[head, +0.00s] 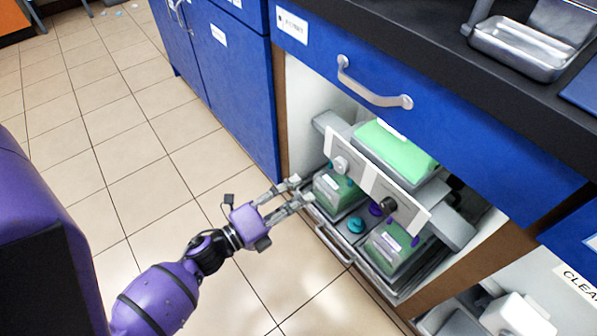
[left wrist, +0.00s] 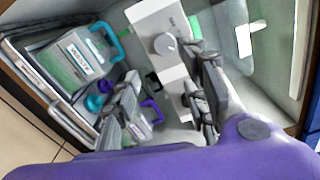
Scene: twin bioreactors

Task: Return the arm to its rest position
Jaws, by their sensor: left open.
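My left gripper (head: 296,192) is open and empty at the front of the open cabinet bay, coming in from the left. Its two fingers also show in the left wrist view (left wrist: 168,100), spread apart in front of the bioreactor unit. The unit's white panel (head: 372,180) has a grey knob and a black knob; the grey knob (left wrist: 165,44) shows in the left wrist view. Under the panel are two green-filled containers, a left one (head: 338,190) and a right one (head: 392,246). My right gripper is not in view.
A pull-out tray (head: 334,244) with a handle sits low in the bay, a teal cap (head: 355,224) on it. A blue drawer (head: 440,100) is above. A metal basin (head: 520,45) stands on the dark counter.

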